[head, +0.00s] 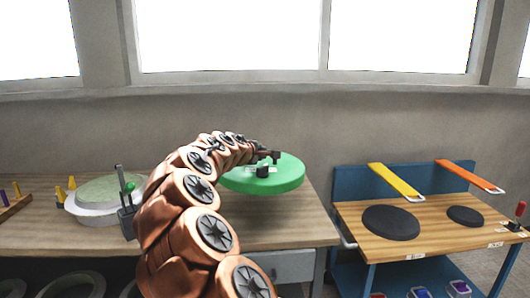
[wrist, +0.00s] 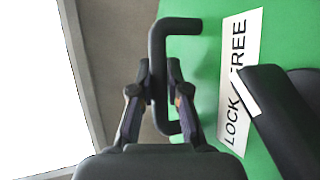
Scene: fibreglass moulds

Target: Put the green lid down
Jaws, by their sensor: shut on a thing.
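The green lid (head: 285,178) is a round disc held above the right part of the wooden bench in the head view. In the wrist view the green lid (wrist: 198,40) fills the middle and right, with a black bar handle (wrist: 157,50) and a white label reading "LOCK / FREE" (wrist: 240,75). My gripper (wrist: 160,72) has its two fingers on either side of the handle and is shut on it. In the head view my gripper (head: 272,157) is small at the lid's top. A shadow lies on the bench below the lid, so it seems to hang clear of it.
A round pale mould (head: 95,207) with a black clamp (head: 127,215) stands on the wooden bench (head: 40,235). Yellow and purple pegs (head: 15,190) are at far left. A trolley (head: 440,235) at right carries black discs (head: 390,222) and yellow (head: 395,182) and orange (head: 470,176) strips.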

